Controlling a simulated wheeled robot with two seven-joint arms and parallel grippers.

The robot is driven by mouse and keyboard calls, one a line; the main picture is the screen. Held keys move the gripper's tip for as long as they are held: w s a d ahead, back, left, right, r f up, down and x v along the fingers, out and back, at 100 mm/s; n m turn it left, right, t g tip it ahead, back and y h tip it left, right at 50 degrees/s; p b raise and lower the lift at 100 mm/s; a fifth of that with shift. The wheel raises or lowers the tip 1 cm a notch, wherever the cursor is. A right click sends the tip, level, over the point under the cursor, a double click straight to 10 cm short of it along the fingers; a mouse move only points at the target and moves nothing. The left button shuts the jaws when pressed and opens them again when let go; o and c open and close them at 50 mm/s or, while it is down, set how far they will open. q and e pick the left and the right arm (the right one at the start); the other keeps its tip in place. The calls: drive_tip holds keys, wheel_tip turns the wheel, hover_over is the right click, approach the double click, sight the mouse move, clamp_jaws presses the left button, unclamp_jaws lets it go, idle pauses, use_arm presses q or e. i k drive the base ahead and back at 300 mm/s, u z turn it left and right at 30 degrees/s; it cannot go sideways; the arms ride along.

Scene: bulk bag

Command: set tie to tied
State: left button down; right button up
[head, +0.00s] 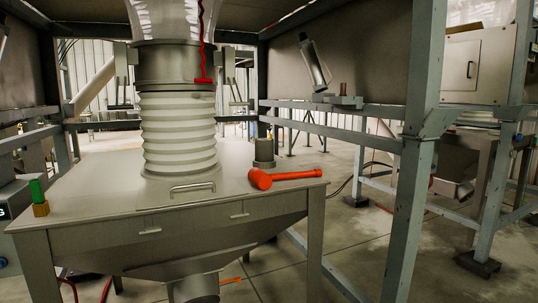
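A red tie cord (202,48) hangs down the front of a pale, translucent bag spout (165,18) at the top of the head view. Its lower end has a short red crosspiece (203,81) lying against the grey clamp collar (172,66). The spout goes down into this collar. I cannot see a knot or a loop round the spout, and the cord's upper part is cut off by the picture's top edge. Neither of my grippers is in view.
White ribbed bellows (178,132) join the collar to a grey hopper table (100,190). An orange mallet (275,179) and a dark grey cylinder (264,152) stand or lie at its right. A green-and-yellow part (39,199) is at left. Steel posts (412,150) stand right.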

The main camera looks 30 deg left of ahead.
sight(204, 80)
drive_tip(key=u, duration=0.5)
drive_tip(key=i, duration=0.7)
drive_tip(key=u, duration=0.35)
